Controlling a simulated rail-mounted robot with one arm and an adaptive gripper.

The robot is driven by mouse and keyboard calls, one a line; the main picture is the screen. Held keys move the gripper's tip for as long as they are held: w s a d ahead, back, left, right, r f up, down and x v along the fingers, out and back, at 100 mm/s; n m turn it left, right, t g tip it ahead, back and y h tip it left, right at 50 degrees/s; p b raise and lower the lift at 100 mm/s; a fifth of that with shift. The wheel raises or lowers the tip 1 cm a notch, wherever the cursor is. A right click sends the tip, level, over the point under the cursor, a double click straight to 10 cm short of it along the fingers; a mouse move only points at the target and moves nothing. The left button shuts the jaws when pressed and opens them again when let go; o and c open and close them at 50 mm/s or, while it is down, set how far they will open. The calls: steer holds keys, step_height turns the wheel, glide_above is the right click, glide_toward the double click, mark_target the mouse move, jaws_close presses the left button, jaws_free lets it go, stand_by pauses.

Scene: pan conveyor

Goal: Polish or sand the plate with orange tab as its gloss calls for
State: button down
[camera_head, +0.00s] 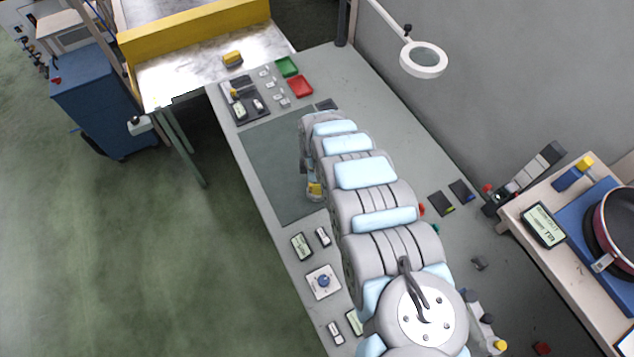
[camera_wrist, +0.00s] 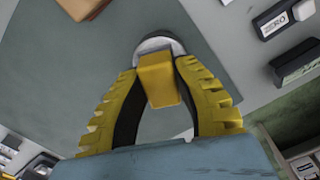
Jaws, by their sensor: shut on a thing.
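My gripper (camera_wrist: 158,75), with yellow ribbed fingers, is shut on an orange-yellow block (camera_wrist: 160,85) with a pale rounded part (camera_wrist: 158,44) behind it. I cannot tell whether this block is the plate's orange tab. In the head view my gripper (camera_head: 315,190) is low over the grey-green mat (camera_head: 265,150), partly hidden by my arm. I cannot tell whether the held thing touches the mat. An orange-tan thing (camera_wrist: 82,6) is cut off at the top of the wrist view. No plate with an orange tab is clearly made out.
Small meters (camera_head: 301,246) and a knob box (camera_head: 323,281) stand by the mat. Two dark pads (camera_head: 440,203) lie right of my arm. A ring lamp (camera_head: 424,72) overhangs.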

steer(key=c, duration=1.8)
jaws_free()
steer(key=shift+f, duration=0.6)
steer(key=shift+r, duration=0.1)
steer(key=shift+r+p, duration=2.85)
steer(key=shift+r, duration=0.6)
jaws_close()
